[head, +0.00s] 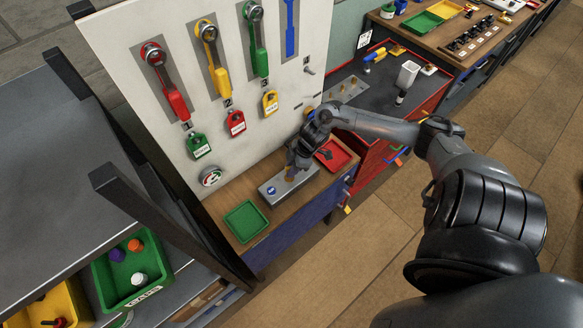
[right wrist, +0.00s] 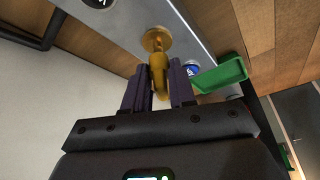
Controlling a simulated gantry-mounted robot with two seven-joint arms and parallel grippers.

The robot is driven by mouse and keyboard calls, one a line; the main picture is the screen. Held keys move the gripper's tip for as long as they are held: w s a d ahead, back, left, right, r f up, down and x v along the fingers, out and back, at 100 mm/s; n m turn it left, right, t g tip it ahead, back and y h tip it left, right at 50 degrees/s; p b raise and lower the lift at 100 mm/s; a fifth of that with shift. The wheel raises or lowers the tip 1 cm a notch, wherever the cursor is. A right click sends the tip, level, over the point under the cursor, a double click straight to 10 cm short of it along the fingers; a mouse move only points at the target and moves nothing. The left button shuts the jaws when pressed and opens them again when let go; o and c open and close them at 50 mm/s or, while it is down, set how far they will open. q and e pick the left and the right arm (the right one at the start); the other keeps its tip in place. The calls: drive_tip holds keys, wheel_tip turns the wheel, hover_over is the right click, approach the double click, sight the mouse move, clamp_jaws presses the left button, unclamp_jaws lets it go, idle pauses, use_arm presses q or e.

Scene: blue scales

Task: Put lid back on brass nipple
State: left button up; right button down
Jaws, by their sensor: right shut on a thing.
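My right gripper (head: 293,165) reaches down over the grey block (head: 300,184) on the wooden shelf. In the right wrist view, the dark fingers of the right gripper (right wrist: 160,85) are shut on a yellow brass piece (right wrist: 158,62). A round brass disc shows at the far end of this piece, against the grey block (right wrist: 205,40). I cannot tell which part is lid and which is nipple, or whether the disc touches the block. A blue-and-white round mark or cap (head: 272,190) is on the block's left end; it also shows in the right wrist view (right wrist: 192,68). My left gripper is not in view.
A green tray (head: 246,222) lies left of the block and a red tray (head: 333,154) right of it. A white board (head: 215,110) with coloured levers and padlocks stands behind. A green bin (head: 117,262) holds several caps at lower left.

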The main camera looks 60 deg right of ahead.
drive_tip(key=shift+p, duration=0.35)
drive_tip(key=shift+f, duration=0.15)
idle(1.0)
idle(0.5)
drive_tip(key=shift+p, duration=0.45)
drive_tip(key=c, duration=1.1)
unclamp_jaws()
drive_tip(key=o, duration=0.7)
